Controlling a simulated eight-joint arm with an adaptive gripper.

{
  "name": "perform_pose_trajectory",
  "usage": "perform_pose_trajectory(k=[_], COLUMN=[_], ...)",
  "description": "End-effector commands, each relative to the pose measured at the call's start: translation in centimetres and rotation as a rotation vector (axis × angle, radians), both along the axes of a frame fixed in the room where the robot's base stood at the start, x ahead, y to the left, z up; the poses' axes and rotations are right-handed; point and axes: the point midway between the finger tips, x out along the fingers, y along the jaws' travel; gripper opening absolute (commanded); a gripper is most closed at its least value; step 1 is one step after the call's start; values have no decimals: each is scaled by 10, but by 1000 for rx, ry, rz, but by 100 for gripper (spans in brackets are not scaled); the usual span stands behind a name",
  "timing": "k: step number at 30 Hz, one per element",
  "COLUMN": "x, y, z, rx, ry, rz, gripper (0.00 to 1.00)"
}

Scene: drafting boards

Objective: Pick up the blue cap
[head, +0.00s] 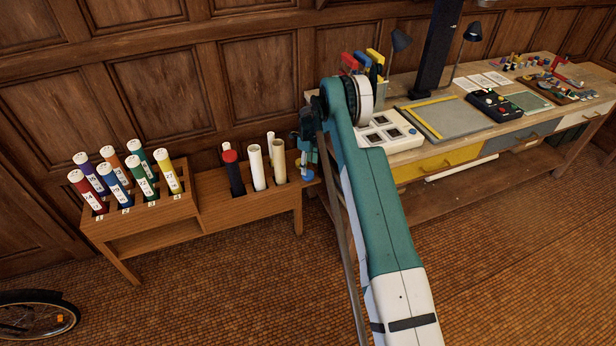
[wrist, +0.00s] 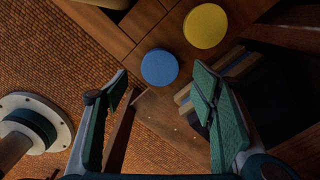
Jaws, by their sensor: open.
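The blue cap (wrist: 159,67) is a round, flat disc lying on a brown wooden surface, near the upper middle of the wrist view. In the head view a small part of it (head: 299,177) shows under my gripper (head: 305,160). In the wrist view my gripper (wrist: 160,84) is open, its two green-padded fingers spread wide. The cap appears just beyond the fingertips, between their lines, with nothing held. How high the fingers are above the cap is hard to tell.
A yellow cap (wrist: 205,26) lies close to the right of the blue one. A wooden rack (head: 250,195) with several rolled tubes stands to the left.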

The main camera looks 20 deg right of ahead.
Motion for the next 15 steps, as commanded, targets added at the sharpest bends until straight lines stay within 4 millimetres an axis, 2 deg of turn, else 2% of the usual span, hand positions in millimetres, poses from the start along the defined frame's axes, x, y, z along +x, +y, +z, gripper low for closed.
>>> perform_pose_trajectory(k=[10, 15], x=[0, 0], y=[0, 0], z=[-1, -12], rx=[0, 0], ry=[0, 0], rz=[0, 0], gripper=[57, 57])
